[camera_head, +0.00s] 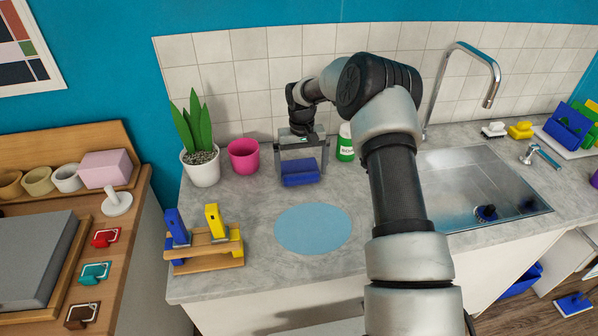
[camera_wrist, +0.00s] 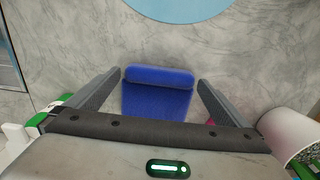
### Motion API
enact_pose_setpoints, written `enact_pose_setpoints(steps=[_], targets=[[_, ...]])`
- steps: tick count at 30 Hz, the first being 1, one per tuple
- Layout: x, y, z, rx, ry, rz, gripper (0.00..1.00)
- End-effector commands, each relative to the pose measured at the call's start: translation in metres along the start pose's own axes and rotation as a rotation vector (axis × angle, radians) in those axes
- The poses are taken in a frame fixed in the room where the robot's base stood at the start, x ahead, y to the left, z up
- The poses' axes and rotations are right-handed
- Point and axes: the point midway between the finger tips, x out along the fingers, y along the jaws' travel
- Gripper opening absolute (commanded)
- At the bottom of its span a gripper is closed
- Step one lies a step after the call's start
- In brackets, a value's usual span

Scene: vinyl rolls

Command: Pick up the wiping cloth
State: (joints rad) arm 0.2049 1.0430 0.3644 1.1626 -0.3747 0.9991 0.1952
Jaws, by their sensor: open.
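The wiping cloth appears to be the blue, folded piece (camera_head: 300,177) on the grey counter, near the tiled back wall. In the wrist view the blue cloth (camera_wrist: 158,92) lies between my two fingers, with a rolled edge on its far side. My gripper (camera_head: 301,163) is open and points down at the cloth from behind it. In the wrist view my gripper (camera_wrist: 159,86) has one finger on each side of the cloth, with a gap at both sides. The near end of the cloth is hidden by the gripper body.
A pink pot (camera_head: 243,156) and a white plant pot (camera_head: 202,170) stand left of the gripper. A green-and-white bottle (camera_head: 345,143) stands close on its right. A light-blue round mat (camera_head: 313,229) lies in front, and a sink (camera_head: 470,185) is at the right.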

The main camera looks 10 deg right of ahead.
Motion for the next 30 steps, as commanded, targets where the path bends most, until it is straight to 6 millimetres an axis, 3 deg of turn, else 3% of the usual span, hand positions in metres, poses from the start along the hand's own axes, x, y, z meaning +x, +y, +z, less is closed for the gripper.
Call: enact_pose_setpoints(steps=[4,11,17,25,30], targets=[[0.014,-0.001,0.001,-0.001,-0.001,-0.001,1.00],[0.016,0.000,0.000,-0.001,0.001,0.000,1.00],[0.016,0.000,0.000,-0.001,0.000,0.000,0.72],[0.013,0.000,0.000,-0.001,0.001,0.000,0.72],[-0.011,0.000,-0.001,0.000,0.005,0.002,0.72]])
